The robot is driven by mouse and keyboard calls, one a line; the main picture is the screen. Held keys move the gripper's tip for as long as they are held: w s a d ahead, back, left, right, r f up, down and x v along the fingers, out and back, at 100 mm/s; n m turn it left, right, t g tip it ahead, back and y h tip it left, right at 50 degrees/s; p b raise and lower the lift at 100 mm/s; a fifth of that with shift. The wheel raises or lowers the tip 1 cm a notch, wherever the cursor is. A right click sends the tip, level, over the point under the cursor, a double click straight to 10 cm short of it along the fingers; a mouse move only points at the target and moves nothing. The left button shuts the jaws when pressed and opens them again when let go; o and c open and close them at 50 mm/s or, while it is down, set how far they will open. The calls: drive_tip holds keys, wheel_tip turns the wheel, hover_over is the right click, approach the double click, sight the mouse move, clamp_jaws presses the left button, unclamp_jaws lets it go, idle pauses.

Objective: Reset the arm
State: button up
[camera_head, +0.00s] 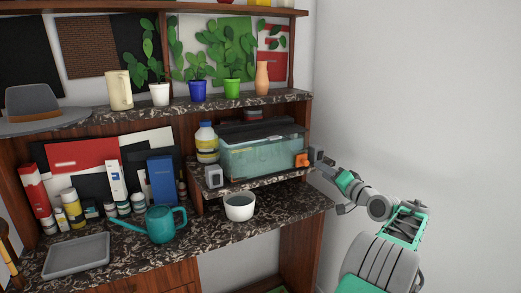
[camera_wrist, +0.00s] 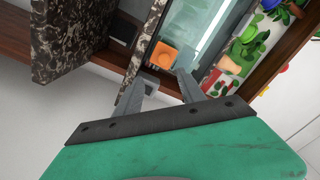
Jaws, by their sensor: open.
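My gripper (camera_head: 317,160) is at the right end of the shelf unit, at the height of the glass tank (camera_head: 262,155). In the wrist view my gripper (camera_wrist: 163,88) is open, with its two grey fingers apart. A small orange object (camera_head: 301,160) with a dark centre is at the tank's right end, close to the fingertips. In the wrist view the orange object (camera_wrist: 163,55) shows just beyond the fingers, and nothing is clearly held between them. I cannot tell whether a finger touches it.
The shelf unit's marble counter (camera_head: 290,207) holds a teal watering can (camera_head: 163,223), a white pot (camera_head: 239,206) and a grey tray (camera_head: 77,257). Potted plants stand on the shelf above, including a green pot (camera_head: 232,88). The wall (camera_head: 420,80) to the right is bare.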

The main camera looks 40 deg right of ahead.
drive_tip(key=shift+s+a, duration=0.1)
drive_tip(key=shift+s, duration=0.1)
